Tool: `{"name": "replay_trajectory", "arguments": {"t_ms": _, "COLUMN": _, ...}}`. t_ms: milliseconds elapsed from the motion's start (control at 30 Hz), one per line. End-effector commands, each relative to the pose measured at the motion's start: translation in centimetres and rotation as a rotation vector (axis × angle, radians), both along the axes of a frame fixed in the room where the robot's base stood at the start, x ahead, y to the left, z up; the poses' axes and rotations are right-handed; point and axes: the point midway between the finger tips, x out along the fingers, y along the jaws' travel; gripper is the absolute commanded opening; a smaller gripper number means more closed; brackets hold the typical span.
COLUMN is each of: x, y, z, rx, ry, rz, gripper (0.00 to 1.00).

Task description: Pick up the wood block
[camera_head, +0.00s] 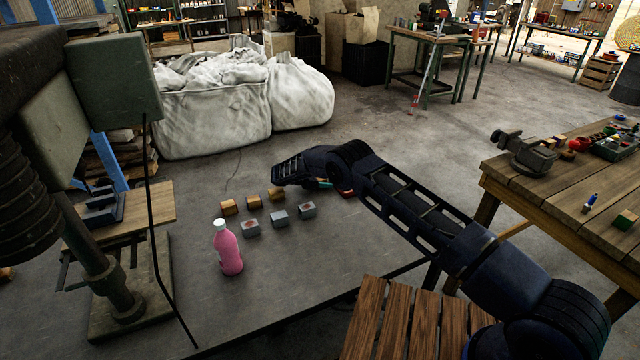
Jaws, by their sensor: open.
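Several small blocks stand in two rows on the grey table. The back row has three brown, wood-coloured blocks: a left wood block (228,207), a middle wood block (253,201) and a right wood block (276,195). The front row has three grey blocks: left (250,228), middle (279,218) and right (307,210). My gripper (326,184) is open, beyond and to the right of the brown blocks, apart from them. My arm's end partly hides its fingers. Small red and teal parts show beneath it; I cannot tell what they belong to.
A pink bottle (228,248) stands on the grey table (285,285), left of the grey blocks. A drill press (115,285) stands at the left. A wooden workbench (545,190) with a vise (533,157) is at the right. The table's front middle is clear.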

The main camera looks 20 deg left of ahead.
Motion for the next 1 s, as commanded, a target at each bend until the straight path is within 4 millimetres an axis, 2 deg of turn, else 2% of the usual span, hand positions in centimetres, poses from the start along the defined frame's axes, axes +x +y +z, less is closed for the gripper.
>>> {"name": "replay_trajectory", "arguments": {"t_ms": 233, "x": 0.1, "y": -0.1, "z": -0.1, "rx": 0.001, "ry": 0.000, "rz": 0.001, "gripper": 0.64}}
{"name": "replay_trajectory", "arguments": {"t_ms": 400, "x": 0.1, "y": -0.1, "z": -0.1, "rx": 0.000, "ry": 0.001, "rz": 0.001, "gripper": 0.30}}
{"name": "replay_trajectory", "arguments": {"t_ms": 500, "x": 0.1, "y": -0.1, "z": -0.1, "rx": 0.000, "ry": 0.001, "rz": 0.001, "gripper": 0.15}}
{"name": "replay_trajectory", "arguments": {"t_ms": 833, "x": 0.1, "y": -0.1, "z": 0.4, "rx": 0.001, "ry": 0.000, "rz": 0.002, "gripper": 0.15}}
{"name": "replay_trajectory", "arguments": {"t_ms": 1000, "x": 0.2, "y": -0.1, "z": 2.6, "rx": 0.001, "ry": -0.001, "rz": 0.001, "gripper": 0.15}}
